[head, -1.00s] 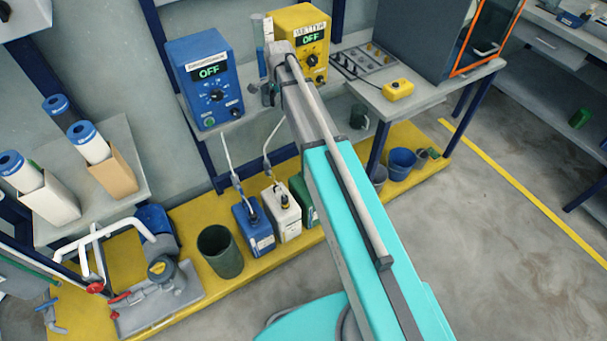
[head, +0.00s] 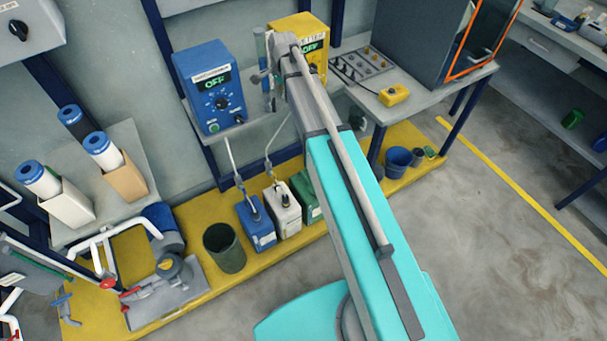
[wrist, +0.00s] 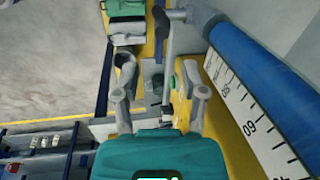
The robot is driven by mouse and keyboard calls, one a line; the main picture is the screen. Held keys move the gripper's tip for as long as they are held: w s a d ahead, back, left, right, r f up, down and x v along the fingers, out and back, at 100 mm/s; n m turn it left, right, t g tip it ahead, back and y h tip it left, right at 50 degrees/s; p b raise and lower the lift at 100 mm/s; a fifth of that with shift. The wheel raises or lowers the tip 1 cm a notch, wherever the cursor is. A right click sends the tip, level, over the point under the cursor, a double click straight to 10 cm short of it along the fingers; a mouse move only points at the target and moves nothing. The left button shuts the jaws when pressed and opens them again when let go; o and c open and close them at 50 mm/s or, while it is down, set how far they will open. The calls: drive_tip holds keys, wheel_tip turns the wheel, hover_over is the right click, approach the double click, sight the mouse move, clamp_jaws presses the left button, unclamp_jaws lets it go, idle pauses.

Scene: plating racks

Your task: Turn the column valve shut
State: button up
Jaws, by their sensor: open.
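The column shows in the wrist view as a thick blue tube (wrist: 255,75) with a white numbered scale (wrist: 250,125) along it. Its end at the upper middle carries a grey fitting (wrist: 200,16) with a short crosspiece, which looks like the valve; I cannot tell its setting. My gripper (wrist: 160,97) is open and empty, its two fingers spread below and left of this fitting, apart from it. In the head view the column (head: 261,44) stands between the blue and yellow control boxes. My gripper is mostly hidden behind my arm there.
A blue control box (head: 211,88) and a yellow one (head: 312,38), both reading OFF, stand close to the column. Jugs (head: 255,222) with tubes and a dark green bin (head: 224,250) are below on the yellow platform. Open floor lies at right.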

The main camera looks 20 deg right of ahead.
drive_tip(key=shift+s+r+p, duration=0.5)
drive_tip(key=shift+r+p, duration=2.3)
drive_tip(key=shift+r, duration=0.3)
drive_tip(key=s+f+n+g+b, duration=0.1)
drive_tip(key=s+f+n+b, duration=1.3)
drive_tip(key=s+f+b, duration=0.8)
drive_tip(key=shift+s+d+f+g+h, duration=0.3)
drive_tip(key=shift+s+g, duration=0.1)
drive_tip(key=shift+s, duration=1.05)
drive_tip(key=shift+r, duration=0.1)
wheel_tip(320, 180, up, 14)
drive_tip(key=p, duration=1.4)
drive_tip(key=shift+r, duration=0.15)
